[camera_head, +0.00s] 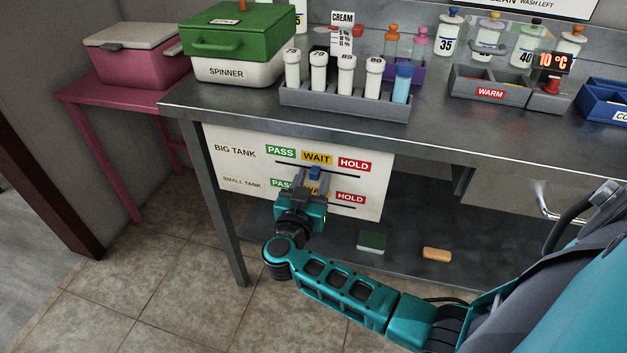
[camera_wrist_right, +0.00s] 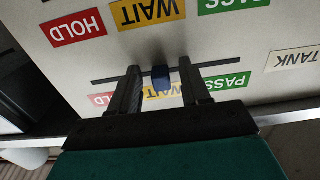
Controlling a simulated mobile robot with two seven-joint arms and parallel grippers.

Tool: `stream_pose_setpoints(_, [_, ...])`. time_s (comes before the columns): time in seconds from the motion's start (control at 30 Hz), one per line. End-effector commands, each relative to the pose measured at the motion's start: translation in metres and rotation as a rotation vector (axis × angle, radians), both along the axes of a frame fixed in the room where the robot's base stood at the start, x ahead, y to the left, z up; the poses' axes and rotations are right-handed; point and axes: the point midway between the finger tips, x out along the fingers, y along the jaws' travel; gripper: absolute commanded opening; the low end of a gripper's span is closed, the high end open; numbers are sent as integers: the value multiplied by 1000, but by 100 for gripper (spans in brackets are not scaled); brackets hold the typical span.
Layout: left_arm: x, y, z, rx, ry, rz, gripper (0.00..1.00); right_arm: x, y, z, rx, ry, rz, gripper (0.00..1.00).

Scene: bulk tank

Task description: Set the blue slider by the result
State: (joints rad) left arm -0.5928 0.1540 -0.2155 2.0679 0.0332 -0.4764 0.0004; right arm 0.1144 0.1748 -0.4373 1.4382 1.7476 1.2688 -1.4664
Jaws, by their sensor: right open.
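The white board (camera_head: 375,208) on the table's front has a BIG TANK row and a SMALL TANK row, each with PASS, WAIT and HOLD labels. A blue slider (camera_head: 315,173) sits on the big tank's slot below the WAIT label (camera_head: 317,158). My right gripper (camera_head: 312,180) is at the board, with its fingers open. In the right wrist view the board is upside down, and the blue slider (camera_wrist_right: 161,76) shows between the two fingertips (camera_wrist_right: 160,72), with small gaps beside it. The gripper covers part of the small tank row; any slider there is hidden. My left gripper is not in view.
A rack (camera_head: 345,100) with several white-capped tubes and a blue one stands on the table. A green-lidded spinner (camera_head: 240,50) is left of it. A WARM tray (camera_head: 490,88) and a 10 °C display (camera_head: 553,62) are at right. A low shelf lies under the table.

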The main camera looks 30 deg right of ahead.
Motion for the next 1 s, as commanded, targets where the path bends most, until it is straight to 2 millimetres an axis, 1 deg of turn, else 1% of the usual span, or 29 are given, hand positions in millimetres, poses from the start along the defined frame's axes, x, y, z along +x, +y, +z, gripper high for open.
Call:
stream_pose_setpoints(0.13, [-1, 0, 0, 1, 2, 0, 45, 0, 0, 0, 0, 0, 0, 47])
stream_pose_setpoints(0.17, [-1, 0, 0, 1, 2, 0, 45, 0, 0, 0, -1, -1, 0, 45])
stream_pose_setpoints(0.63, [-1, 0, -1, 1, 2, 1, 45, 0, 0, 0, 0, 0, 0, 0])
stream_pose_setpoints(1.0, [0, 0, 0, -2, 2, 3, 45, 0, 0, 0, 0, 0, 0, 0])
